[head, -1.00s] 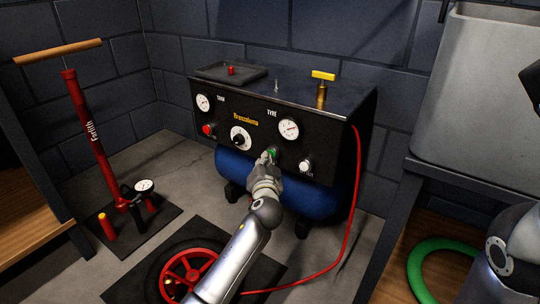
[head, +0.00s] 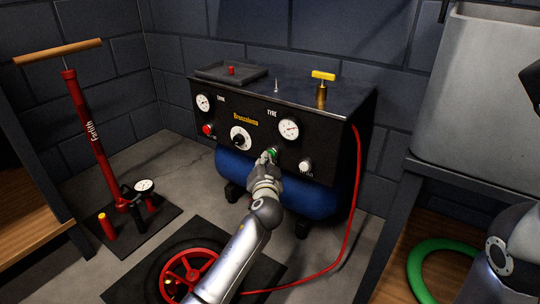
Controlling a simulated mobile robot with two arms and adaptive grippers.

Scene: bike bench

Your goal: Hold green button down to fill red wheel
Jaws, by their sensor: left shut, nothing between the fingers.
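The green button (head: 273,153) is on the black front panel of the compressor (head: 232,128), below the TYRE gauge (head: 289,129). My left gripper (head: 265,160) is shut and empty, with its fingertips at the green button. They appear to touch it and hide part of it; how far it is pressed I cannot tell. The red wheel (head: 172,272) lies on a dark mat on the floor, a black tyre around its red rim. My left forearm covers its right side. My right gripper does not show clearly.
A red hose (head: 352,210) runs from the compressor's right side down to the floor by the wheel. A red floor pump (head: 92,135) stands at left on a mat. A workbench with a green ring (head: 425,270) and a grey bin (head: 475,90) is at right.

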